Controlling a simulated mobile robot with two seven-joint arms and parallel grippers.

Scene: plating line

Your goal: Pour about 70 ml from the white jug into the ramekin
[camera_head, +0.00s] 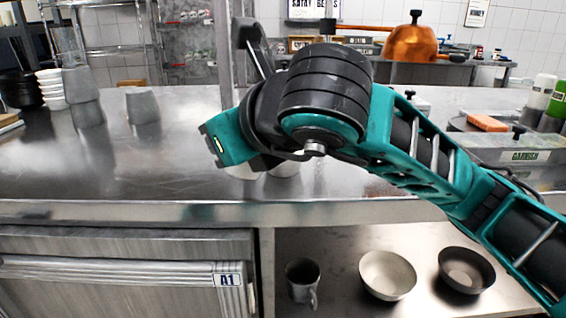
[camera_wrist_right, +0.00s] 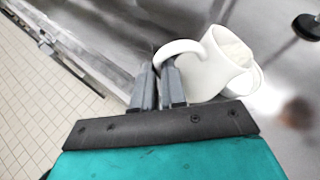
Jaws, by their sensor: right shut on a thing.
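The white jug (camera_wrist_right: 208,72) shows in the right wrist view, with its handle toward my right gripper (camera_wrist_right: 158,76). The gripper is shut on the handle. The jug's opening shows a pale inside; I cannot tell its level or whether the jug is tilted. A white round rim, likely the ramekin (camera_wrist_right: 257,80), shows just behind the jug, mostly hidden by it; I cannot tell whether they touch. My left gripper is not in view.
Grey containers (camera_head: 143,106) and stacked white bowls (camera_head: 52,90) stand at the left of the steel counter (camera_head: 50,165). A garnish bin (camera_head: 528,157) and bottles stand at the right. A mug (camera_head: 302,281) and two bowls (camera_head: 388,276) sit on the lower shelf.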

